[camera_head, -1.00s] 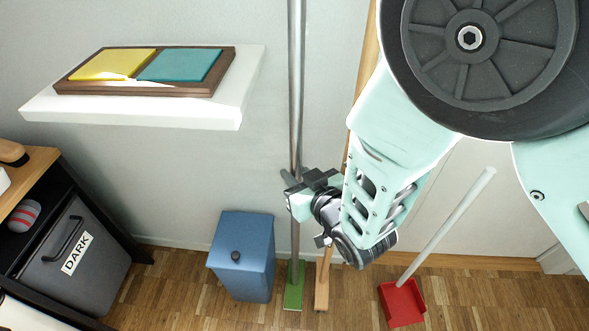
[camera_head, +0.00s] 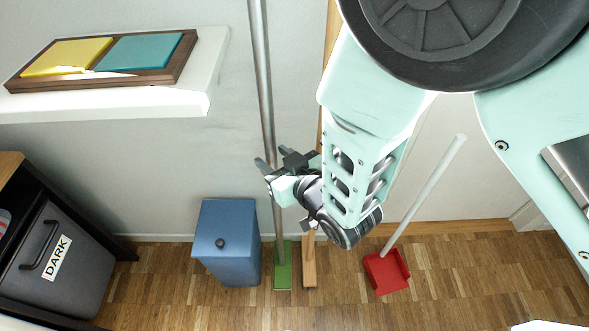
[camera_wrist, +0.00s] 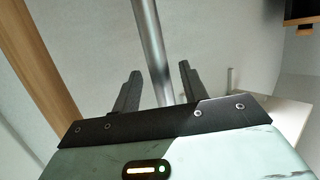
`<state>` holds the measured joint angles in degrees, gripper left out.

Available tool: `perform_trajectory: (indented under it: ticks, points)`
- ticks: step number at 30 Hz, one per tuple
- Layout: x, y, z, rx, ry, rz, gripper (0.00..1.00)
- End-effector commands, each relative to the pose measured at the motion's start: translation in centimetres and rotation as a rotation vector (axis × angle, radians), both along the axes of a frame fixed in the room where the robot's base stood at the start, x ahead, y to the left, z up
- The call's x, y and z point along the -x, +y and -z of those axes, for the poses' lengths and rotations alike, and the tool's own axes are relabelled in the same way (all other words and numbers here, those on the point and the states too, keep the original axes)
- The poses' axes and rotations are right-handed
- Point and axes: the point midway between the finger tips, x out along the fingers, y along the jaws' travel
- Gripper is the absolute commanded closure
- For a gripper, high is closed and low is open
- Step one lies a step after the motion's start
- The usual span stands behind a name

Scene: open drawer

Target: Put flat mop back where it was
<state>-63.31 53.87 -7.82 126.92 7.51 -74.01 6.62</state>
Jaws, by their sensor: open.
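The flat mop appears to be the metal pole (camera_head: 263,80) with a flat green foot (camera_head: 283,268). It stands nearly upright by the wall, its foot on the wood floor. My gripper (camera_head: 274,160) is at the pole's middle height. In the wrist view the pole (camera_wrist: 150,45) passes between the two dark fingers of my gripper (camera_wrist: 160,82), with a gap on both sides. The jaws are open. My arm covers part of the wooden pole beside it.
A wooden-poled tool (camera_head: 309,262) stands just right of the green foot. A red dustpan (camera_head: 387,271) with a white handle is further right. A blue bin (camera_head: 227,255) is close on the left. A white shelf (camera_head: 150,102) juts out at upper left, above a dark cabinet (camera_head: 55,260).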

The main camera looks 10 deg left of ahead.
Motion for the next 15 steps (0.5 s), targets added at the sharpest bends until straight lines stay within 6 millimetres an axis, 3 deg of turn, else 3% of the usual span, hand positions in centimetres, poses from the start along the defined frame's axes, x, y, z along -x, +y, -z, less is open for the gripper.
perform_trajectory:
  ticks: [9, 15]
  points:
    - [4.2, -4.9, -1.9, 0.002, 0.001, 0.001, 0.57]
    - [6.0, -7.1, -2.6, 0.001, 0.001, 0.0, 0.57]
